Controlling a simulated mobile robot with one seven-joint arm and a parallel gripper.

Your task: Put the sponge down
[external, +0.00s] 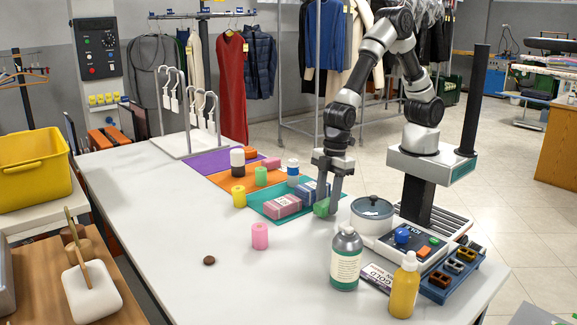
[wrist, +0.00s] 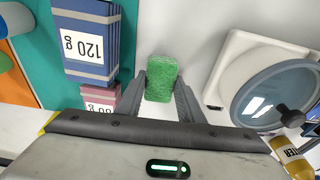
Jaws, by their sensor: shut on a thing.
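A green sponge (wrist: 161,80) sits between the two fingers of my gripper (wrist: 161,92) in the wrist view. The fingers are shut on it.
Pink and blue packs (external: 282,206) lie on the teal mat (external: 262,198) just left of my gripper. A lidded pot (external: 372,207) stands close on the right. A grey bottle (external: 346,258) and yellow bottle (external: 405,285) stand in front. The table's front left is mostly clear.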

